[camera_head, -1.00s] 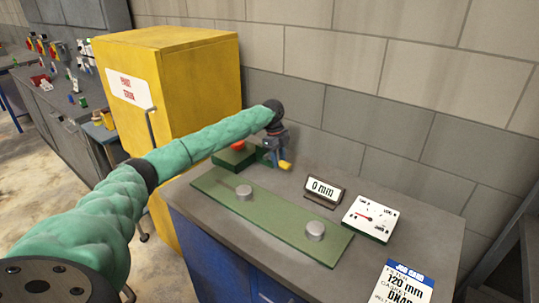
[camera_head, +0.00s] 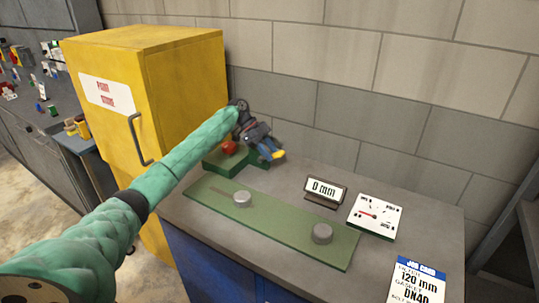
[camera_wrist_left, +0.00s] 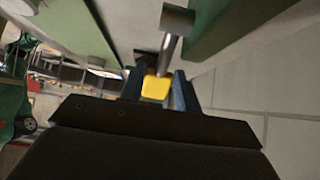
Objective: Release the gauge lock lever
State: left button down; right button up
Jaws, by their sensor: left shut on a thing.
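The lock lever shows a yellow tip (camera_head: 278,154) at the back of the bench, and my left gripper (camera_head: 270,147) is shut on it. In the left wrist view the yellow lever end (camera_wrist_left: 156,87) sits between the two fingers of the left gripper (camera_wrist_left: 158,92), with a grey metal rod running up from it. The green gauge base (camera_head: 226,163) with a red knob (camera_head: 229,147) stands beside the gripper. The gripper hides much of the lever in the head view. My right gripper is in no view.
A green plate (camera_head: 285,232) with two metal cylinders lies in front. A "0 mm" display (camera_head: 325,190), a white dial (camera_head: 375,215) and a job card (camera_head: 417,283) stand to the right. A yellow cabinet (camera_head: 160,95) is close to my left arm; a block wall is behind.

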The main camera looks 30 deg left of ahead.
pick_arm(q)
jog(key=shift+a, duration=0.1)
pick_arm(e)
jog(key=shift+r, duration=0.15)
pick_arm(q)
jog(key=c, duration=1)
grip_release()
jog(key=shift+a+r, duration=0.15)
jog(key=shift+a, duration=0.05)
jog(key=b+v, duration=0.3)
jog(key=v, duration=0.4)
jog(key=shift+a, duration=0.2)
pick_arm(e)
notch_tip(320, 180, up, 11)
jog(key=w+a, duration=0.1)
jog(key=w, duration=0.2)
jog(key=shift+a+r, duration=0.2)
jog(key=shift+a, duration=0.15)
pick_arm(q)
jog(key=shift+w+r, duration=0.1)
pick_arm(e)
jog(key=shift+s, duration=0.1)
